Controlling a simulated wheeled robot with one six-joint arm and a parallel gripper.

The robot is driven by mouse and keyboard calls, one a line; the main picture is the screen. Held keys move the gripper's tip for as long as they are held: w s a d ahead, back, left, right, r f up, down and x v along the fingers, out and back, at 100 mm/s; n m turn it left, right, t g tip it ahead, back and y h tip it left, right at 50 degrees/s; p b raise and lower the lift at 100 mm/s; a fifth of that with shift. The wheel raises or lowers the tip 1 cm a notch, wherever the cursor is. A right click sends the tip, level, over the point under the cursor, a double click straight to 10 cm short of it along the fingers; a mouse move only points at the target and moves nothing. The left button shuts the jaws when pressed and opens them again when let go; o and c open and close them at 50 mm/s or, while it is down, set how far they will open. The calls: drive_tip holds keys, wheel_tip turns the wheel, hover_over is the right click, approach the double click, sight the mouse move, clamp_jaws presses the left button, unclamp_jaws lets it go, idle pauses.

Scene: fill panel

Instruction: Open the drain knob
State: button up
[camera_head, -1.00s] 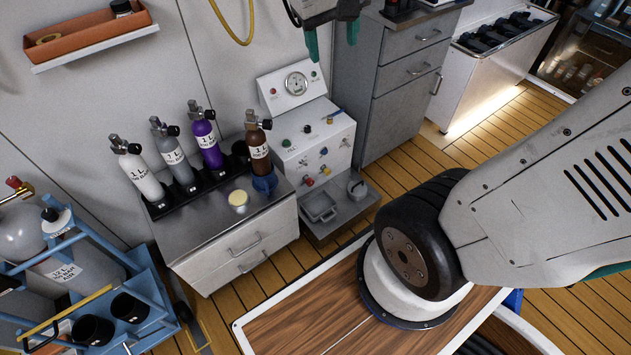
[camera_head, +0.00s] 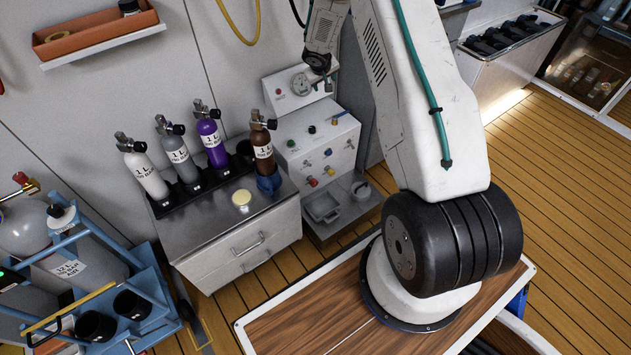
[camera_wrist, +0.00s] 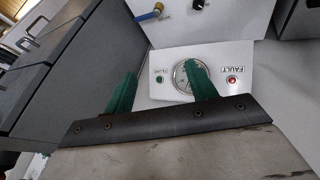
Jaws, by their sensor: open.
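The white fill panel (camera_head: 300,160) stands by the wall in the head view. Its sloped top has a round gauge, partly behind my arm. Its front carries small knobs: a green knob (camera_head: 291,143), a black knob (camera_head: 312,129), a blue knob (camera_head: 327,152) and a red knob (camera_head: 312,182). I cannot tell which is the drain knob; labels are too small. A blue-handled lever (camera_head: 341,115) sits at upper right. In the wrist view the gauge (camera_wrist: 186,76) appears upside down. My gripper (camera_wrist: 160,88) is open and empty, its green fingers apart in front of the gauge face.
A steel cabinet (camera_head: 215,225) with several small cylinders stands left of the panel. A grey tray (camera_head: 322,208) lies below the panel's front. A cylinder rack (camera_head: 150,300) is at lower left. Wooden floor (camera_head: 560,190) is clear at right.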

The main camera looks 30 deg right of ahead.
wheel_tip(320, 180, down, 13)
drive_tip(key=d+y, duration=0.1)
drive_tip(key=d, duration=0.1)
drive_tip(key=y, duration=0.6)
hover_over(316, 181)
drive_tip(key=s+d, duration=0.1)
drive_tip(key=s, duration=0.2)
wheel_tip(316, 181, down, 29)
drive_tip(key=shift+x, duration=3.7)
drive_tip(key=shift+w+d+r, duration=0.1)
drive_tip(key=shift+w, duration=0.1)
drive_tip(key=c, duration=1)
